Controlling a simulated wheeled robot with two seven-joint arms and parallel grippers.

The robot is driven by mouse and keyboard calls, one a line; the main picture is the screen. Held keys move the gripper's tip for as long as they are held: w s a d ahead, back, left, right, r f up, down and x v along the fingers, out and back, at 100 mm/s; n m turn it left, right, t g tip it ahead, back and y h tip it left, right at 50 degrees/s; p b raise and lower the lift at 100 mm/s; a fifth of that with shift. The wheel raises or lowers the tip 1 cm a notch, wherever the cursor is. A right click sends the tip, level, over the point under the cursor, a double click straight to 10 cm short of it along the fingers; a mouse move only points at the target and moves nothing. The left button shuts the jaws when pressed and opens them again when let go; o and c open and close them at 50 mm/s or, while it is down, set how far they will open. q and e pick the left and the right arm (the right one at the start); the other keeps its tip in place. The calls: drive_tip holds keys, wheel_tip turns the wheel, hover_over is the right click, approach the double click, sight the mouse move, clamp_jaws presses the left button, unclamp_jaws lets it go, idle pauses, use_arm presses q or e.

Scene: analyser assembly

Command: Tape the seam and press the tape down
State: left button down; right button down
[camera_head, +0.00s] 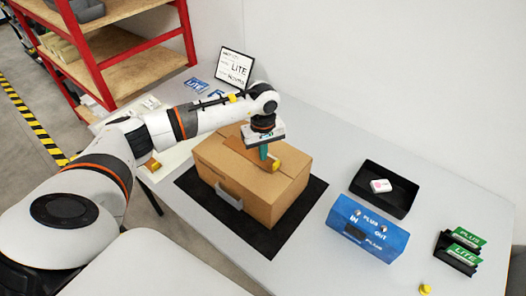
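A brown cardboard box (235,176) stands on a black mat (268,243), with its top closed as far as I can see. My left gripper (264,147) is above the box top, pointing down. It is shut on a tape dispenser (275,162) with a teal handle and a yellow-orange body. The dispenser is at the box top; I cannot tell if it touches. The gripper and arm hide part of the top, and I cannot make out the seam or any tape on it. My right gripper is not in view.
A blue box (367,228) marked PLUS stands right of the mat. Behind it is a black tray (400,205) with a small white item. Green PLUS and LITE cards (466,246) stand in black holders at far right. A sign (236,68) stands at the back.

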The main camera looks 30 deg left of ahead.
use_arm(q)
drive_tip(key=shift+f+b, duration=0.3)
drive_tip(key=shift+f, duration=0.05)
idle(0.6)
drive_tip(key=shift+r+p, duration=1.6)
drive_tip(key=shift+r, duration=1.45)
drive_tip(key=shift+f, duration=0.1)
